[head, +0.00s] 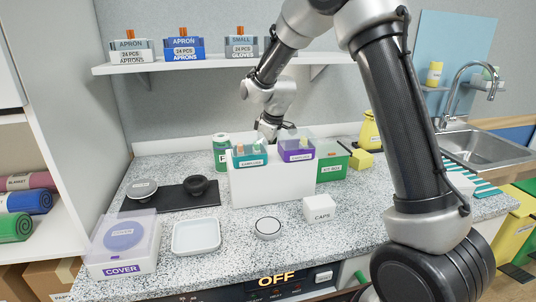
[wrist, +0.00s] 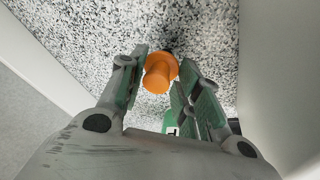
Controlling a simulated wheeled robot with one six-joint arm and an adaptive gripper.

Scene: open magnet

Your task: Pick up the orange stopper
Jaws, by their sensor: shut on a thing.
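The orange stopper (wrist: 160,72) shows in the wrist view between the tips of my gripper (wrist: 161,76). My gripper is shut on it, with a green-padded finger on each side. Speckled counter shows behind the stopper; I cannot tell whether the stopper touches it. In the head view my gripper is low behind the white stand (head: 272,186) at the back of the counter. The fingertips and the stopper are hidden there.
A green jar (head: 221,152) stands just left of my arm's end. The white stand carries a teal sample box (head: 249,155) and a purple box (head: 296,150). A green box (head: 332,160) and a yellow container (head: 370,130) are to the right. The wall is close behind.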

